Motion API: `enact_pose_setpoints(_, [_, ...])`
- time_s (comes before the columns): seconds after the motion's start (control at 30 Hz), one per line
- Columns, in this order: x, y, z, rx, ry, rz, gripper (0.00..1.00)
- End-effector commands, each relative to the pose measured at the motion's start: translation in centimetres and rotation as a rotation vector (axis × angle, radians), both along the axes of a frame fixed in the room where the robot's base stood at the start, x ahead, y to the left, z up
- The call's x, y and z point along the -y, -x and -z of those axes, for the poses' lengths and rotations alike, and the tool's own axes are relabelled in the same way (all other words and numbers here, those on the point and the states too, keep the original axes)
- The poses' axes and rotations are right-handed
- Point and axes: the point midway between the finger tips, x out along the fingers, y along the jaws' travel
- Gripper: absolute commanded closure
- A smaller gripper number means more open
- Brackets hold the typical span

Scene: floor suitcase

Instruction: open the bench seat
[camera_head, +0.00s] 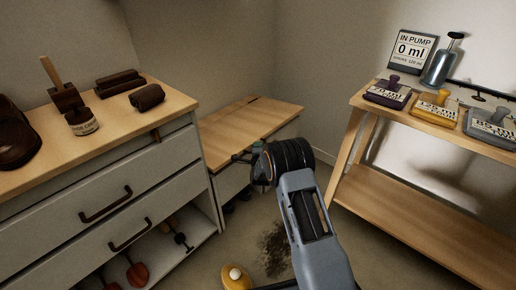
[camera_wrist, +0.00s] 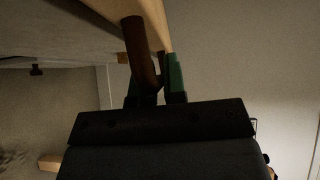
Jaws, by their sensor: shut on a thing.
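The bench seat (camera_head: 240,125) is a light wooden board on a low pale bench in the back corner, seen in the head view. In the wrist view its wooden edge (camera_wrist: 152,18) runs along the top, and a brown pull (camera_wrist: 137,42) hangs by it. My gripper (camera_head: 257,149) is at the seat's front edge; in the wrist view its green-tipped jaws (camera_wrist: 158,85) are shut on the brown pull. My wrist hides part of the seat's front in the head view. I cannot tell whether the seat is raised.
A drawer cabinet (camera_head: 120,190) with brushes and a tin on top stands close on the left. A wooden shelf unit (camera_head: 430,200) with pump and weights stands on the right. A yellow object (camera_head: 236,279) and a dark floor patch (camera_head: 274,248) lie in front.

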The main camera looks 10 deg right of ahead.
Motion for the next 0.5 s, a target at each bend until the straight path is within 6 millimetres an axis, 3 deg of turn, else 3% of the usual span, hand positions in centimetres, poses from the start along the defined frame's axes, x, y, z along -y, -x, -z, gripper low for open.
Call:
enact_pose_setpoints(0.13, [-0.03,0.03,0.08,-0.001,0.001,-0.001,0.78])
enact_pose_setpoints(0.5, [-0.22,1.0,-0.14,-0.001,0.001,-0.001,0.78])
